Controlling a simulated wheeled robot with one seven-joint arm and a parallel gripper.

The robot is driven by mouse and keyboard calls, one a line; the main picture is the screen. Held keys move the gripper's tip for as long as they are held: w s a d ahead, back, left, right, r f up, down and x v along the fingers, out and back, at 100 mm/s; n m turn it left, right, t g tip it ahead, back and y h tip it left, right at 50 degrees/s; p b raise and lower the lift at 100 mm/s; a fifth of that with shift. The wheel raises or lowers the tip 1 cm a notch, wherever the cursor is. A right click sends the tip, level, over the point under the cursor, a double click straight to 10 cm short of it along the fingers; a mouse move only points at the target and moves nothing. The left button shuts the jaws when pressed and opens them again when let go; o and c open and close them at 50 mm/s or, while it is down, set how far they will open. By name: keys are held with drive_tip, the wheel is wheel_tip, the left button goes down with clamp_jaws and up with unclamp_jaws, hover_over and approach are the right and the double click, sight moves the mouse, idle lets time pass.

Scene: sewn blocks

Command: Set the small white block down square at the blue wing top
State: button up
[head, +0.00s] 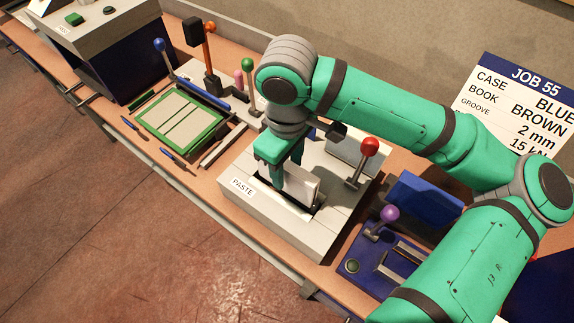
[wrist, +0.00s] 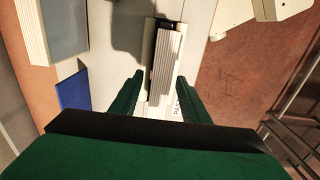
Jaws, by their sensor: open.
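A small white block (head: 303,184) stands upright in a dark slot of the pale station labelled PASTE (head: 240,205). In the wrist view the block (wrist: 168,62) shows its narrow, finely striped edge. My gripper (head: 287,176) is over the PASTE station, pointing down, close to the block. In the wrist view my gripper (wrist: 160,82) is open, one finger on each side of the block's near end, with gaps visible. A tilted blue panel (head: 424,205) rises from a blue device to the right; I cannot tell whether it is the blue wing.
A red-knobbed lever (head: 368,148) stands at the PASTE station's right. A purple-knobbed lever (head: 388,214) is by the blue panel. A green-bordered board (head: 180,122) lies to the left, with several knobbed levers behind it. A job sign (head: 520,105) stands at the back right.

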wheel_tip(320, 180, up, 11)
drive_tip(key=shift+f, duration=0.15)
idle(0.4)
